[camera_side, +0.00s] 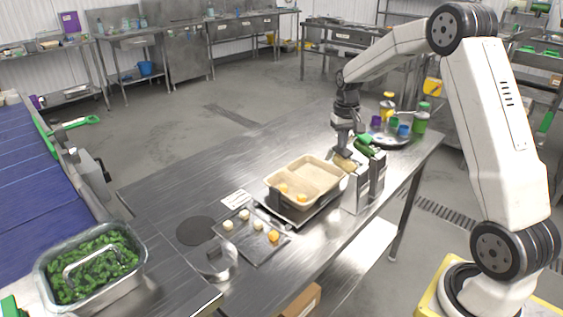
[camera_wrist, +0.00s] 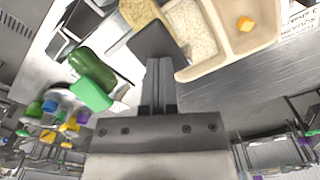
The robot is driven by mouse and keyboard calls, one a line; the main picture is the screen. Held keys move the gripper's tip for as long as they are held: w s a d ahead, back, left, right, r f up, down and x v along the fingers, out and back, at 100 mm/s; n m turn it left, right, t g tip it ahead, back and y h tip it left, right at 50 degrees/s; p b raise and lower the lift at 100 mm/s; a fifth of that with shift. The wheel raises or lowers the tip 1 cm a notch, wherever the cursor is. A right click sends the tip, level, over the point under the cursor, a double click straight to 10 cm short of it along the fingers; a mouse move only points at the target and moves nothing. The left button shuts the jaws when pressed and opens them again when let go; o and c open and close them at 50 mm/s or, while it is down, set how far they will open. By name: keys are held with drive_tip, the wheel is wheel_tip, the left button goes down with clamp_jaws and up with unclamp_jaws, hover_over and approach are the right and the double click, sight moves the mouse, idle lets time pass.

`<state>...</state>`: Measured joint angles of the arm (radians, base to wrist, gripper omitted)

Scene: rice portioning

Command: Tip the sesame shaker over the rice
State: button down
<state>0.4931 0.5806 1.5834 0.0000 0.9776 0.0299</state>
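My gripper (camera_wrist: 160,62) has its fingers close together on a dark grey flat piece (camera_wrist: 158,42). I cannot tell whether that piece is the sesame shaker. In the side view my gripper (camera_side: 345,150) points down beside the tray's right end, over a tall steel container (camera_side: 355,196) with tan contents, which also show in the wrist view (camera_wrist: 140,12). Pale rice lies in the two-part beige tray (camera_side: 272,184). No shaker is clearly identifiable.
A second steel container (camera_side: 377,182) holds green vegetables (camera_wrist: 92,65). Several bottles, including a green one (camera_side: 420,122), stand at the table's far end. A dark board (camera_side: 252,250) with small pieces lies left of the tray. A bin of greens (camera_side: 93,268) is front left.

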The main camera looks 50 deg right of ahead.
drive_tip(key=shift+s+r, duration=0.2)
drive_tip(key=shift+r, duration=0.4)
drive_tip(key=shift+s+r, duration=0.15)
drive_tip(key=shift+r, duration=0.45)
drive_tip(key=shift+r, duration=0.15)
wheel_tip(320, 180, up, 6)
drive_tip(key=shift+r, duration=0.15)
drive_tip(key=shift+f, duration=3.35)
